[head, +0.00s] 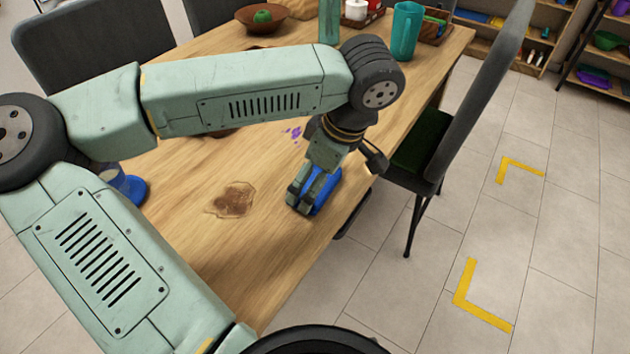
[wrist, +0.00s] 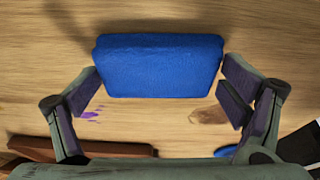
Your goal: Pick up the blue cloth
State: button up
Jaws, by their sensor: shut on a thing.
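The blue cloth (head: 325,191) is a thick, folded-looking block near the table's right edge, partly hidden by my gripper in the head view. In the wrist view the blue cloth (wrist: 160,66) lies across the middle, its long side running left to right. My gripper (head: 306,199) points down over it. In the wrist view my gripper (wrist: 162,76) has one finger at each short end of the cloth, shut on it. I cannot tell whether the cloth is resting on the table or slightly above it.
A brown stain (head: 233,199) and purple spots (head: 293,133) mark the wooden table (head: 190,255). A bowl (head: 262,17) and teal pitcher (head: 406,32) stand at the back. A chair (head: 470,85) adjoins the right edge.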

notch_tip(320, 180, up, 28)
jog(key=p, duration=0.6)
jog(key=o, duration=0.6)
jog(key=c, duration=0.5)
